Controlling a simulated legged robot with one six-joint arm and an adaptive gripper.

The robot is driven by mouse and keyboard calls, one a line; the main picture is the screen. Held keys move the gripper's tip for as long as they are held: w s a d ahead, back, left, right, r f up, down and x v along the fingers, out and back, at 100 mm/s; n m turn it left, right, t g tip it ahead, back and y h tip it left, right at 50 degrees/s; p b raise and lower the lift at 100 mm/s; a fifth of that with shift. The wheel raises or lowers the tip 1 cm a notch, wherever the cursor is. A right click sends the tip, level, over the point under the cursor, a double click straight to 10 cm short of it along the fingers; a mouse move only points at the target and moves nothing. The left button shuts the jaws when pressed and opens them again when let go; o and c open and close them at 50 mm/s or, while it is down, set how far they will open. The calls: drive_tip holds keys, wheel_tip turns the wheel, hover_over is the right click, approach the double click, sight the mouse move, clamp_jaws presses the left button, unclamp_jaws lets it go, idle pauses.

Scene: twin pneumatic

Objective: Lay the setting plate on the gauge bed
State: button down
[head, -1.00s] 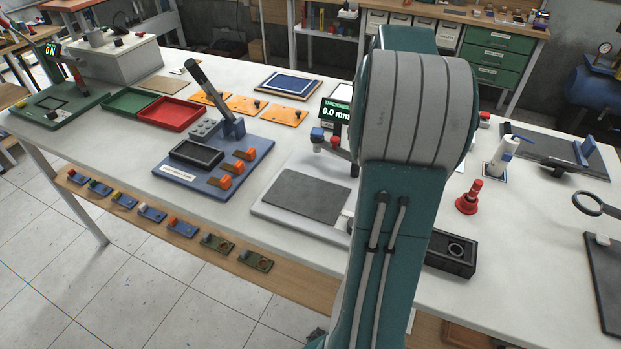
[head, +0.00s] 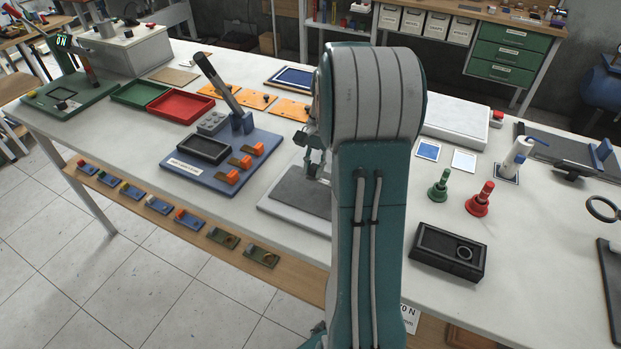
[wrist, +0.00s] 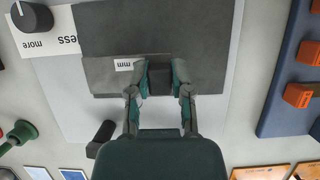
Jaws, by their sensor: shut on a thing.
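The gauge bed is a dark grey pad (head: 300,197) on a pale base, just left of my arm in the head view. In the wrist view the bed (wrist: 160,28) fills the upper middle. The setting plate (wrist: 103,78) appears as a dark grey slab with a white "mm" label, lying across the lower part of the bed. My gripper (wrist: 160,76) is shut on the dark grip block of the plate. In the head view my gripper (head: 316,165) is low over the bed, partly hidden by my arm. Whether the plate touches the bed is unclear.
A blue fixture (head: 215,183) with orange clamps stands left of the bed. A black knob (wrist: 32,17) and a dark lever (wrist: 101,138) lie close by in the wrist view. Green (head: 438,186) and red (head: 480,198) handled pieces and a black tray (head: 428,262) stand right of my arm.

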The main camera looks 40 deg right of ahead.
sight(307, 189)
drive_tip(key=shift+w+a+f, duration=0.35)
drive_tip(key=shift+a+f, duration=0.3)
drive_tip(key=shift+a, duration=0.2)
wheel_tip(307, 189, down, 2)
drive_tip(key=shift+f, duration=0.25)
drive_tip(key=shift+d+f, duration=0.1)
drive_tip(key=shift+d, duration=0.25)
drive_tip(key=c, duration=0.5)
unclamp_jaws()
drive_tip(key=shift+d, duration=0.15)
drive_tip(key=shift+c, duration=0.2)
drive_tip(key=shift+a, duration=0.35)
